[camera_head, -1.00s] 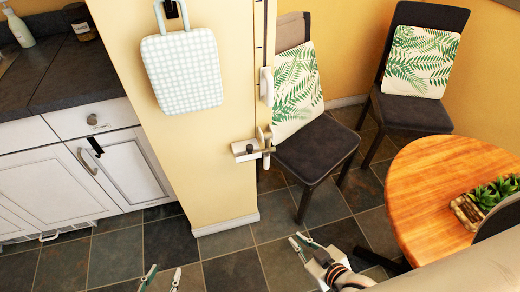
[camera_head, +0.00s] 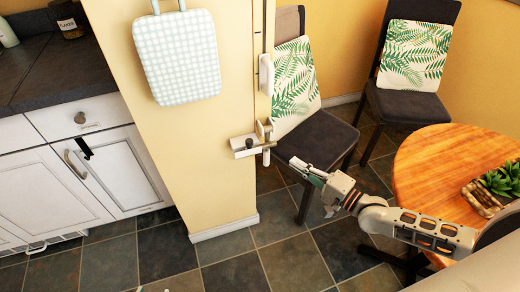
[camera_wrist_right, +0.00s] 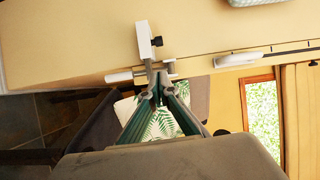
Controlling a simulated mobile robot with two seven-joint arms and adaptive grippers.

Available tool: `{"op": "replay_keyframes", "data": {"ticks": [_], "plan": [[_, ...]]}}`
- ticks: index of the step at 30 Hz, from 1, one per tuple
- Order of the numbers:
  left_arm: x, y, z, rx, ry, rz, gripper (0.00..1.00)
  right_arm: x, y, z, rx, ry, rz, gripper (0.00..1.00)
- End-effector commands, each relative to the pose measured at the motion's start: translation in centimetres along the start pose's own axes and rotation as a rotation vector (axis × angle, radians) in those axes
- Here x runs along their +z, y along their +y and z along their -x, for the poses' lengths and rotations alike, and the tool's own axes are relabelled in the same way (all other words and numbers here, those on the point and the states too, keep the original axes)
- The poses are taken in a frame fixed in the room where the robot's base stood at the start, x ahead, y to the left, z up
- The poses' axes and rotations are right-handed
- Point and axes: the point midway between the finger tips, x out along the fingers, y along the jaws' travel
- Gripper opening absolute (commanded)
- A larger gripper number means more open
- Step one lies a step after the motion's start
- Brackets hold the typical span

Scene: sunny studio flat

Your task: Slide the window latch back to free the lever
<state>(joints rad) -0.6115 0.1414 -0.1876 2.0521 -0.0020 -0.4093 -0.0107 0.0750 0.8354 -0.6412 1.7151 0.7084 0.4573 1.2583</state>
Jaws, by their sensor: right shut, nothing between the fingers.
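The window latch (camera_head: 244,146) is a pale plate with a dark knob, fixed at the edge of the yellow wall. In the right wrist view the latch (camera_wrist_right: 145,42) lies just beyond my fingertips. A white lever (camera_head: 265,74) stands upright above the latch; it also shows in the right wrist view (camera_wrist_right: 237,62). My right gripper (camera_head: 296,163) is shut and empty, right of and slightly below the latch. In the right wrist view its fingertips (camera_wrist_right: 158,92) overlap the latch's lower end; I cannot tell whether they touch. Only a tiny tip of my left gripper (camera_head: 140,289) shows at the bottom edge.
A dark chair (camera_head: 318,143) with a leaf-print cushion (camera_head: 297,85) stands behind my right gripper. A round wooden table (camera_head: 430,165) with a planter is at right. A checked bag-shaped thing (camera_head: 177,57) hangs on the wall. White cabinets (camera_head: 50,190) stand at left.

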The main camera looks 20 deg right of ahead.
Motion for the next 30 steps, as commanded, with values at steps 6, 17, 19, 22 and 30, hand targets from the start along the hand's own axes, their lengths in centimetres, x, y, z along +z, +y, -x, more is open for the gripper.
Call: {"op": "replay_keyframes", "data": {"ticks": [6, 17, 19, 22, 30], "plan": [[0.1, 0.1, 0.0, 0.001, 0.0, -0.001, 0.4, -1.0, -0.3, -0.1, -0.009, 0.007, -0.042, 0.0], [0.2, 0.3, 0.1, 0.005, -0.002, 0.002, 0.4, -0.9, -0.3, -0.8, -0.009, 0.007, -0.039, 0.0], [0.4, 0.4, 0.1, 0.006, -0.004, 0.002, 0.4, -0.9, -0.3, -1.7, -0.011, 0.007, -0.039, 0.0], [0.7, 0.5, 0.0, 0.007, -0.008, 0.002, 0.4, -0.9, -0.3, -3.4, -0.012, 0.008, -0.039, 0.0], [1.5, 0.6, -0.1, 0.008, -0.018, -0.002, 0.4, -0.9, -0.2, -8.8, -0.009, 0.007, -0.038, 0.0]]}}
